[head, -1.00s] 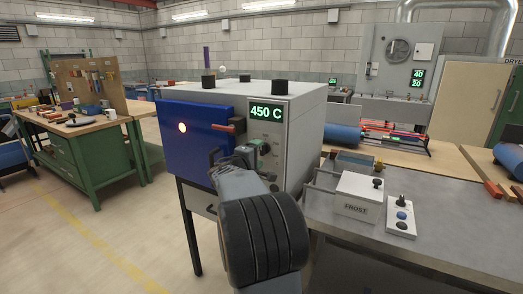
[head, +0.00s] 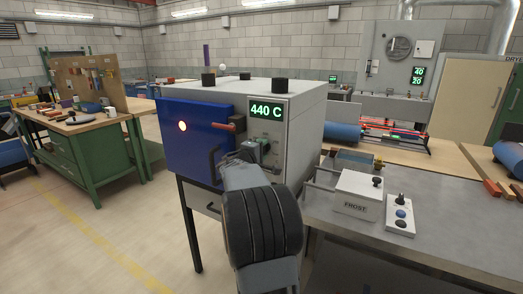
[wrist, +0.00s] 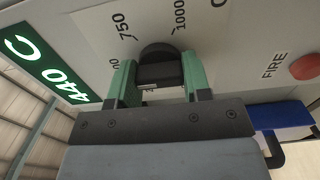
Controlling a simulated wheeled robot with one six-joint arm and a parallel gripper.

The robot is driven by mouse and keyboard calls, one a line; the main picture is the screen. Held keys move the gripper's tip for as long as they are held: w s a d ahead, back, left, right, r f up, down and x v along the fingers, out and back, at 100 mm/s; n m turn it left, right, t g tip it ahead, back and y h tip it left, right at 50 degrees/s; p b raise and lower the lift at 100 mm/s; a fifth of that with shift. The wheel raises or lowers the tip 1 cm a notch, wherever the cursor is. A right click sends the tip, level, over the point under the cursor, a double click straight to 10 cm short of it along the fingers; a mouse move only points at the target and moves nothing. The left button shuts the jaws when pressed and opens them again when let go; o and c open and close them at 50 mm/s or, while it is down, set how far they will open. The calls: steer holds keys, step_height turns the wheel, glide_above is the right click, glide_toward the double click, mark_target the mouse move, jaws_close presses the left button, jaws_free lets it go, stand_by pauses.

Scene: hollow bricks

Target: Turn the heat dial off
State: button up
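The heat dial (wrist: 160,62) is a black knob on the kiln's grey front panel, with 750 and 1000 printed near it in the wrist view. The green fingers of my gripper (wrist: 159,76) are one on each side of the dial and look pressed against it. In the head view my gripper (head: 261,150) is at the panel, below the display, and my arm hides much of the panel there. The green-lit display (head: 266,110) reads 440 C and also shows in the wrist view (wrist: 45,70). The kiln (head: 300,110) has a blue door (head: 195,150), which is closed.
A red button (wrist: 305,67) marked FIRE is on the panel. The door's dark handle (head: 214,165) is close left of my gripper. A steel bench with a white FROST box (head: 358,190) and a small control box (head: 400,215) stands to the right.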

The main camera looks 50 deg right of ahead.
steer(key=c, duration=0.4)
steer(key=shift+o, duration=0.2)
steer(key=shift+n, duration=0.3)
steer(key=n+b, duration=0.1)
steer(key=n, duration=0.3)
steer(key=shift+n, duration=0.3)
steer(key=n, duration=0.6)
steer(key=n+p, duration=0.3)
steer(key=n, duration=0.3)
steer(key=shift+r+n+p, duration=0.1)
steer(key=shift+n+p, duration=0.25)
steer(key=shift+n, duration=0.05)
steer(key=n+p, duration=0.2)
steer(key=n, duration=0.1)
steer(key=shift+n+p, duration=0.95)
steer(key=shift+n, duration=0.65)
